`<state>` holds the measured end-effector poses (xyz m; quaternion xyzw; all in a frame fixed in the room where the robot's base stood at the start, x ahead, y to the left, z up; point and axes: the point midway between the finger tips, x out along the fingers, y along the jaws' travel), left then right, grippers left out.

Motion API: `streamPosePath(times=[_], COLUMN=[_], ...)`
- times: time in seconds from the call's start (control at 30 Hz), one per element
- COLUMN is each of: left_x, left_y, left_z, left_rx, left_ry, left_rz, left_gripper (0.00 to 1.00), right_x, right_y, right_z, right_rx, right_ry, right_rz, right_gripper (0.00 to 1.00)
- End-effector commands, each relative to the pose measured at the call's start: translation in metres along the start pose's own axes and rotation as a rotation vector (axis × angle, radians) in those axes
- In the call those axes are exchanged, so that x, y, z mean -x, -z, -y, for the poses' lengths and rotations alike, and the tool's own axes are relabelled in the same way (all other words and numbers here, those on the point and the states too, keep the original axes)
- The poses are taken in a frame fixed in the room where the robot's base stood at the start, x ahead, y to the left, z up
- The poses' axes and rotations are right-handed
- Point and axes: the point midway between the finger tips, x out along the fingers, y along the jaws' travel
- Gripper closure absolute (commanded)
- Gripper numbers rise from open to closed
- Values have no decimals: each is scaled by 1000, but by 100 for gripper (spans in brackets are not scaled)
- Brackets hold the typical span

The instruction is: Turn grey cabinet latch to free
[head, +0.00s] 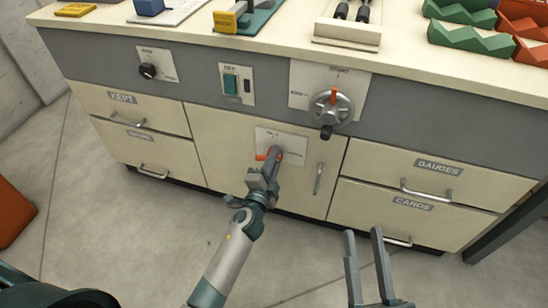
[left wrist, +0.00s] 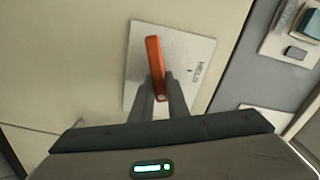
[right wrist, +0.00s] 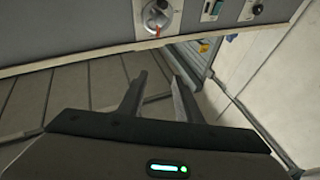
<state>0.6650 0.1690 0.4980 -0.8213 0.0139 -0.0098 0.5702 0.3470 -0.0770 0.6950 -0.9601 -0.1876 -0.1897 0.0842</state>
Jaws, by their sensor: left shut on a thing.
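The latch (left wrist: 155,62) is an orange lever on a pale plate (left wrist: 195,50) fixed to the cream cabinet door (head: 225,135). The word HELD shows on the plate in the left wrist view. My left gripper (head: 275,155) is at the plate, shut on the latch lever near its pivot end. In the head view the gripper hides most of the lever, and an orange end shows at its left. My right gripper (head: 362,240) is open and empty, in front of the drawers at the right. It also shows open in the right wrist view (right wrist: 155,90).
The door has a vertical handle (head: 319,178) right of the latch. Labelled drawers flank the door. The floor in front is clear.

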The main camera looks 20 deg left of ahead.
Motion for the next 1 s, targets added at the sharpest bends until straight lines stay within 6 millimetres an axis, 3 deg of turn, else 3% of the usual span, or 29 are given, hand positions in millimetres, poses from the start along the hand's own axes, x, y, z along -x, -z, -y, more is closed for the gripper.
streamPosePath(times=[0.43, 1.0], left_x=[0, 0], left_y=[-1, -1], left_z=[-8, -10], left_rx=[-313, -375], left_ry=[-1, -2], left_rz=[0, -1], left_gripper=[100, 100], right_x=[6, 5], right_y=[25, 28], right_z=[7, 6], right_rx=[-1, 2], right_ry=[10, 10], right_rz=[-137, -156], right_gripper=[69, 69])
